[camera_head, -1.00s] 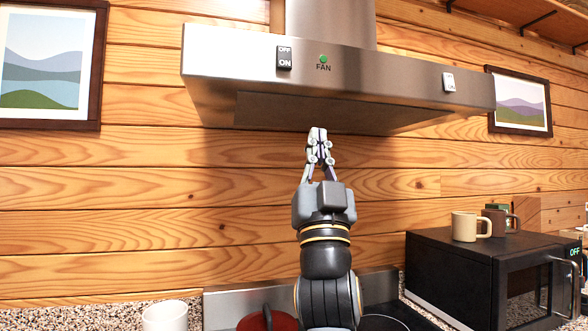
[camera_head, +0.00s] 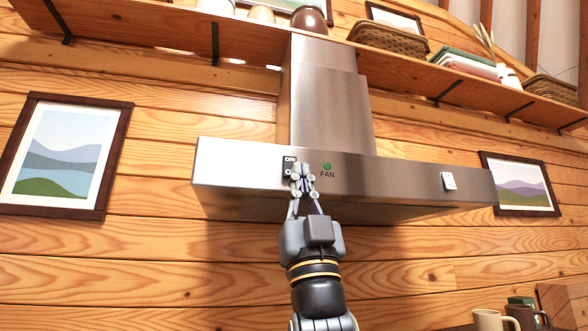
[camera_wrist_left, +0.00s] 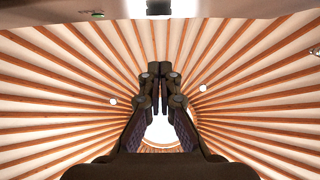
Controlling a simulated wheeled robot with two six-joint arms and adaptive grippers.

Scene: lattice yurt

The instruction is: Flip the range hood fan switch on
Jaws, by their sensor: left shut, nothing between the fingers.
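The range hood (camera_head: 400,176) is a steel hood on the wall. Its fan switch (camera_head: 288,160) is a small dark rocker with OFF at the top, left of a green light (camera_head: 327,167) above the word FAN. My left gripper (camera_head: 300,168) is shut and empty, with its fingertips in front of the switch and hiding its lower right part. I cannot tell if they touch it. In the left wrist view the shut fingers (camera_wrist_left: 161,75) point up, and the hood's underside shows at the top, with the green light (camera_wrist_left: 97,15). My right gripper is not in view.
A white switch (camera_head: 449,181) sits at the hood's right. A wooden shelf (camera_head: 130,34) with baskets and dishes runs above the hood. Framed pictures (camera_head: 66,155) hang on both sides. Mugs (camera_head: 487,320) stand at the lower right.

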